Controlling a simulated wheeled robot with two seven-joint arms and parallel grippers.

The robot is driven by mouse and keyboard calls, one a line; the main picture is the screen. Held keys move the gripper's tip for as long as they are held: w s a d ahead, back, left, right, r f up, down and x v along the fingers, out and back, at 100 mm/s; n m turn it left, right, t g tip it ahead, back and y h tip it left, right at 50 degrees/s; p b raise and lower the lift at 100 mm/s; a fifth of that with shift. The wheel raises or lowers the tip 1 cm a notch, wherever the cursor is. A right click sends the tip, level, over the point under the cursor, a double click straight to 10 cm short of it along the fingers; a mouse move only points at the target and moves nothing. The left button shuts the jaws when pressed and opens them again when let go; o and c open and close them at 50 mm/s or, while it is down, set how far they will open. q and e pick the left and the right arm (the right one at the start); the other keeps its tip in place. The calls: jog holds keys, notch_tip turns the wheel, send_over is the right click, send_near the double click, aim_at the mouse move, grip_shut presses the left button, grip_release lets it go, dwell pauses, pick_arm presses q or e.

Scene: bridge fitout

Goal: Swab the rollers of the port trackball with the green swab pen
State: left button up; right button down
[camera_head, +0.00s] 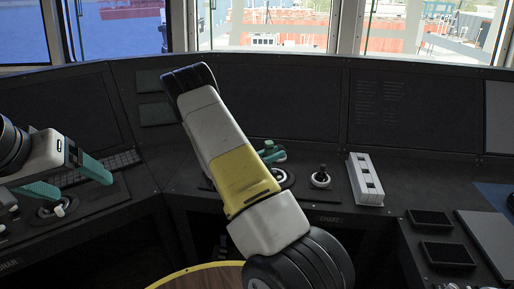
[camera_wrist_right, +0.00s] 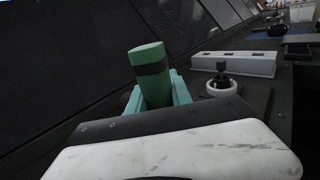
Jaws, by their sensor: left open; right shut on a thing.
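The green swab pen (camera_wrist_right: 150,75), with a dark band, stands between the teal fingers of my right gripper (camera_wrist_right: 157,92) in the right wrist view. The gripper is shut on it. In the head view my right arm hides most of this gripper; a green part (camera_head: 271,153) shows beside the forearm, over a round console fitting (camera_head: 283,178). My left gripper (camera_head: 72,181) is open and empty above the left console. A round fitting with a pale knob (camera_head: 57,208) sits below it. I cannot tell which fitting is the port trackball, and no rollers are distinguishable.
A small joystick in a white ring (camera_head: 320,178) and a white box with dark openings (camera_head: 366,180) stand right of my right arm. A keyboard (camera_head: 118,162) lies behind the left gripper. Black trays (camera_head: 430,217) sit at right. Dark screens rise behind the console.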

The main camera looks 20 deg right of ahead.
jog(key=shift+s, duration=0.55)
dwell(0.4)
notch_tip(320, 180, up, 3)
jog(key=shift+r, duration=0.1)
dwell(0.4)
